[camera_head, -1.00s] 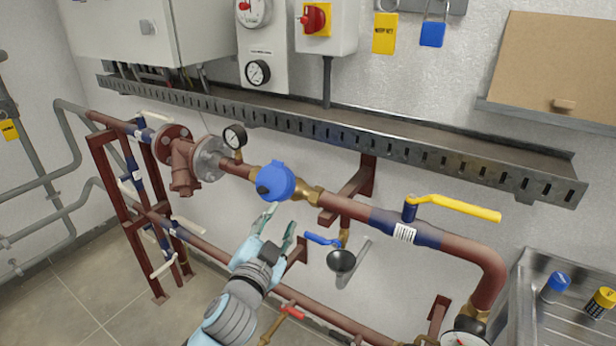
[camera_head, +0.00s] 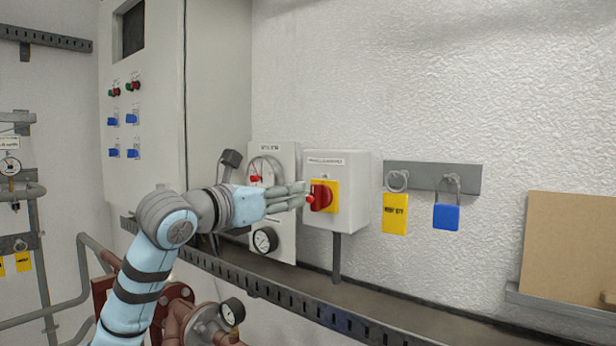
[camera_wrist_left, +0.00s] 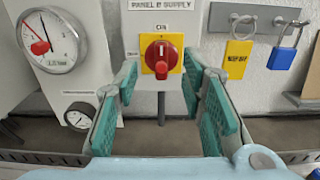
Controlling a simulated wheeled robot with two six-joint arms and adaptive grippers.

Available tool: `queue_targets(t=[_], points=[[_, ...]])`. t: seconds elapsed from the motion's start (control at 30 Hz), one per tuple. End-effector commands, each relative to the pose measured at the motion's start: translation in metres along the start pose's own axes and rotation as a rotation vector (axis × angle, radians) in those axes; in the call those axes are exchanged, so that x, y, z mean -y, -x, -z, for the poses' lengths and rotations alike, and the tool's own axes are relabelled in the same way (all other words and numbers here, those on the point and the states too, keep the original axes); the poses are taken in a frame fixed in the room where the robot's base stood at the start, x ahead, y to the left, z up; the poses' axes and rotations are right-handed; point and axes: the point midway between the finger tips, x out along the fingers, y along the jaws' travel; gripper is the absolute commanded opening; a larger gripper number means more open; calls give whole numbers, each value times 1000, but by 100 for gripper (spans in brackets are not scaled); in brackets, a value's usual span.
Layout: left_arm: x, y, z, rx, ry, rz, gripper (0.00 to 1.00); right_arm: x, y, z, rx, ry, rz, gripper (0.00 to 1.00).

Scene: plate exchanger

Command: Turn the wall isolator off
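The wall isolator (camera_head: 357,195) is a light grey box on the wall with a red rotary handle (camera_head: 323,196) on a yellow plate. In the left wrist view, the red handle (camera_wrist_left: 160,58) stands upright, under a label that seems to read ON. The box's upper label reads PANEL B SUPPLY. My left gripper (camera_head: 302,195) points at the handle from the left in the head view, with its tips close to it. In the wrist view the green-padded fingers (camera_wrist_left: 160,92) are spread, with the handle seen between them; contact cannot be told. My right gripper is out of view.
A gauge panel (camera_wrist_left: 66,75) with two dials stands left of the isolator. A yellow tag (camera_head: 395,213) and a blue padlock (camera_head: 446,216) hang on a rail to its right. A slotted metal tray (camera_head: 300,302) runs below. A grey cabinet (camera_head: 150,150) stands at the left.

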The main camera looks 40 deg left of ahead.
Motion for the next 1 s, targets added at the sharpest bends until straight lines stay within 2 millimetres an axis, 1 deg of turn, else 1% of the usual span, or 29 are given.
queue_targets(t=[0.03,0.1,0.2,0.3,0.37,0.6,0.63,0.67,0.83,0.87,0.93,1.0], points=[[3,-16,-6,-4,7,8,37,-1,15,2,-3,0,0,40],[4,-34,-6,-2,6,9,37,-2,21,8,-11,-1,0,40],[4,-52,-4,-2,5,9,37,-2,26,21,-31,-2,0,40],[4,-62,-3,-1,2,9,37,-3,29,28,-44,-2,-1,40],[4,-65,-2,-1,0,9,37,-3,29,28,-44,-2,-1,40],[4,-67,0,-1,-1,8,37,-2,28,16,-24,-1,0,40],[4,-67,0,-1,-1,8,35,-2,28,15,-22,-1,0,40],[4,-67,0,0,-1,8,30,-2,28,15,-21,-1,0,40],[5,-67,0,0,0,9,3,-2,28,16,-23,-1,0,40],[5,-67,0,0,0,9,0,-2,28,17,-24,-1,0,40],[8,-67,0,1,-1,10,0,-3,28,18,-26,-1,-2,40],[6,-67,0,1,0,10,0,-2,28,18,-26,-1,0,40]])
